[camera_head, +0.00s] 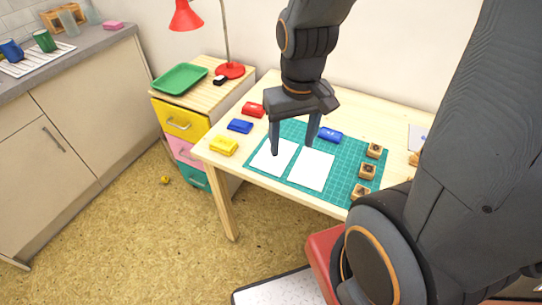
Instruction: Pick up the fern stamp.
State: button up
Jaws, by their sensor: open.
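Several small wooden stamps stand in a row along the right side of the green cutting mat (262,180). There is a far stamp (375,151), a middle stamp (367,171) and a near stamp (360,191). Dark marks show on them, but they are too small to tell which is the fern stamp. My gripper (291,148) points down over the mat, left of the stamps. Its two fingers are apart with nothing between them.
Two white sheets, a left one (274,159) and a right one (311,169), lie on the mat. Yellow (223,146), blue (239,126) and red (253,109) inkpads lie on the table's left. Another blue inkpad (330,134) lies behind the sheets. My arm hides the table's right.

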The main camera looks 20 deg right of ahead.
aim_at(358, 191)
jog(key=z, duration=2.8)
jog(key=k, duration=1.15)
jog(key=u, duration=1.25)
jog(key=i, duration=0.5)
